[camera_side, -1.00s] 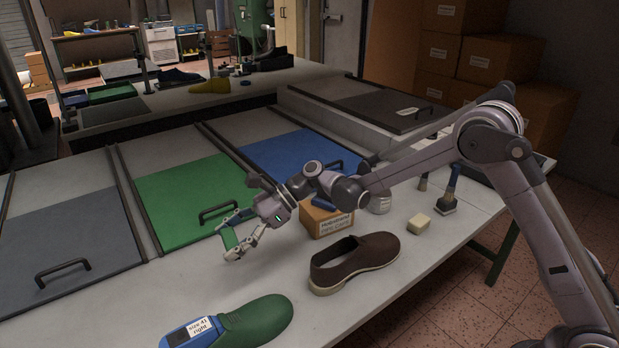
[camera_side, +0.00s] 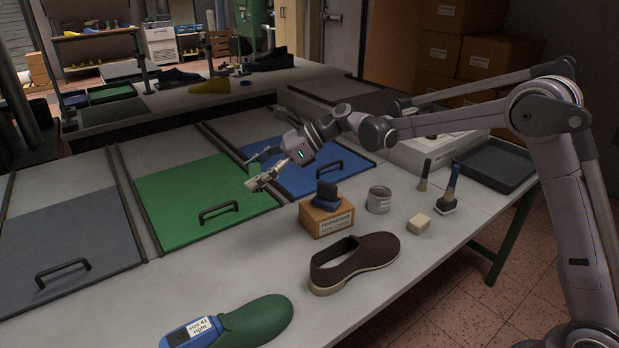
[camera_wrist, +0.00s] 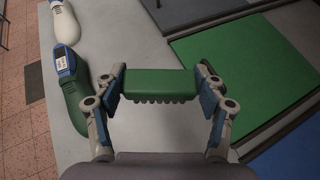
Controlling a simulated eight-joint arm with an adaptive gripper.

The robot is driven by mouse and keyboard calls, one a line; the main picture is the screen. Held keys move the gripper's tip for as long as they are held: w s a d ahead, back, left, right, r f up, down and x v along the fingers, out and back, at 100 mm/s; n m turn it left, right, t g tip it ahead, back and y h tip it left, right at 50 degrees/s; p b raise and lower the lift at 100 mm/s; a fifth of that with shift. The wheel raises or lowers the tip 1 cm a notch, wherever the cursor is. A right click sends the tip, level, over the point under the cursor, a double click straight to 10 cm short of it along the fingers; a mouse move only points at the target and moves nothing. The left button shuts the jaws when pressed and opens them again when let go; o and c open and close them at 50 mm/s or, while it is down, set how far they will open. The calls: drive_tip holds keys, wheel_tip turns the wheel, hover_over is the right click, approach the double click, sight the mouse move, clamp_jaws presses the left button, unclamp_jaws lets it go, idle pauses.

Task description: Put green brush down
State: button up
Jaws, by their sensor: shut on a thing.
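The green brush (camera_wrist: 160,83) is held crosswise between the two fingers of my gripper (camera_side: 254,172) in the wrist view, with its dark bristles facing the near side. The gripper is shut on it, one finger pad at each end. In the side view my gripper is raised over the border between the green panel (camera_side: 180,192) and the blue panel (camera_side: 318,172). There the brush cannot be made out against the green panel.
A green shoe last (camera_side: 255,322) lies in front. The pale tabletop (camera_side: 200,270) is clear in the middle.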

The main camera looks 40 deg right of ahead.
drive_tip(key=w+d+m+t+h, duration=0.2)
drive_tip(key=w+d+m+t, duration=0.15)
drive_tip(key=d, duration=0.85)
drive_tip(key=m+t+h, duration=0.4)
drive_tip(key=m+h, duration=0.5)
hover_over(393, 189)
wheel_tip(393, 189, down, 17)
drive_tip(key=shift+f, duration=2.2)
drive_tip(key=shift+f, duration=0.15)
drive_tip(key=o, duration=0.9)
drive_tip(key=shift+c, duration=0.2)
